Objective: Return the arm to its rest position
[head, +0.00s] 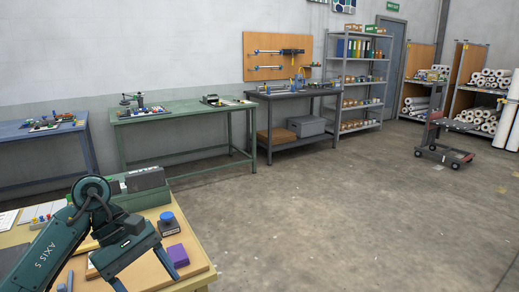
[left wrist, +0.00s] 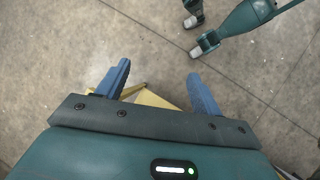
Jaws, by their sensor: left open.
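My left arm reaches in from the left in the head view, and its dark green left gripper (head: 146,271) hangs over the near worktable (head: 205,289). Its two fingers are spread apart. In the left wrist view the blue fingers of this gripper (left wrist: 159,88) are also apart, with nothing held between them. Floor and a pale yellow shape lie behind them. My right gripper cannot be made out in either view.
A green bench (head: 180,112), a blue bench (head: 75,126) and a dark bench (head: 292,93) line the wall. A shelf (head: 357,85) and trolley (head: 443,154) stand farther right. The middle floor is clear.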

